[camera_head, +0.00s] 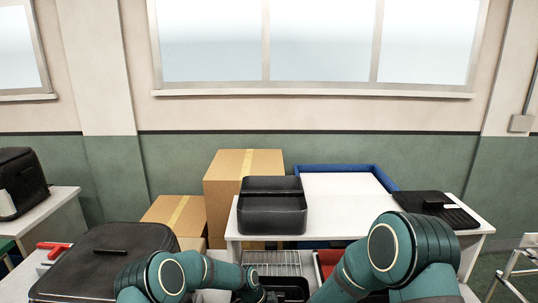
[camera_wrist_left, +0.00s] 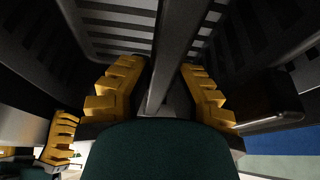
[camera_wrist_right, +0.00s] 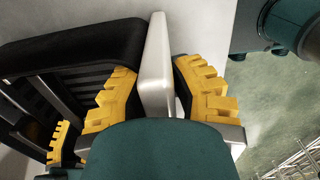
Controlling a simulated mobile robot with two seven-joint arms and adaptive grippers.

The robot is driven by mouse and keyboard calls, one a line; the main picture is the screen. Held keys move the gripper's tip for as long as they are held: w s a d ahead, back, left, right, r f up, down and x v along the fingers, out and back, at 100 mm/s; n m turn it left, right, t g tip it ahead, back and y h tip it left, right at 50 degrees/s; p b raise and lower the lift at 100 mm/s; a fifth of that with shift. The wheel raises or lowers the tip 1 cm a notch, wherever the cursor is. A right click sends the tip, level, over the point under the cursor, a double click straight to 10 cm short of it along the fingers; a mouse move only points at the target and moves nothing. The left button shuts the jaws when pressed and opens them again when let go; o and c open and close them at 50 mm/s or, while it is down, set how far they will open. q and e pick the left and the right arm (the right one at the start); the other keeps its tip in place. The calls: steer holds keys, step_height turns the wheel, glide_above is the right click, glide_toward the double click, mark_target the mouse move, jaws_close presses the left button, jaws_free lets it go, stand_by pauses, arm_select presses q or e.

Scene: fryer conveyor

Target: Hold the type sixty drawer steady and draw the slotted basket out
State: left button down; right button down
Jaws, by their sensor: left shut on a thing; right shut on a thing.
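The slotted basket (camera_wrist_left: 115,22) fills the top of the left wrist view, dark with rows of slots. My left gripper (camera_wrist_left: 163,92) is shut on a dark bar of it, one yellow finger on each side. In the right wrist view my right gripper (camera_wrist_right: 157,98) is shut on a pale flat bar, seemingly the handle of the black drawer (camera_wrist_right: 85,45). Dark slats show inside the drawer's rim. The head view shows part of a black drawer or basket (camera_head: 285,288) low between my arms; it does not show how far the basket is out.
A white table (camera_head: 335,221) stands ahead with a black two-compartment container (camera_head: 272,212), a blue-edged white tray (camera_head: 340,183) and a black slatted piece (camera_head: 440,207). A wire rack (camera_head: 272,260) is below its edge. A black appliance (camera_head: 105,262) stands left, cardboard boxes (camera_head: 240,170) behind.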

arm_select(q)
steer(key=shift+w+d+r, duration=0.1)
steer(key=shift+w+r, duration=0.05)
steer(key=shift+r, duration=1.05)
stand_by(1.0)
steer(key=shift+r, duration=2.35)
steer(key=shift+r, duration=0.35)
steer(key=shift+r, duration=0.35)
step_height(320, 180, up, 6)
stand_by(0.5)
steer(key=shift+r, duration=0.15)
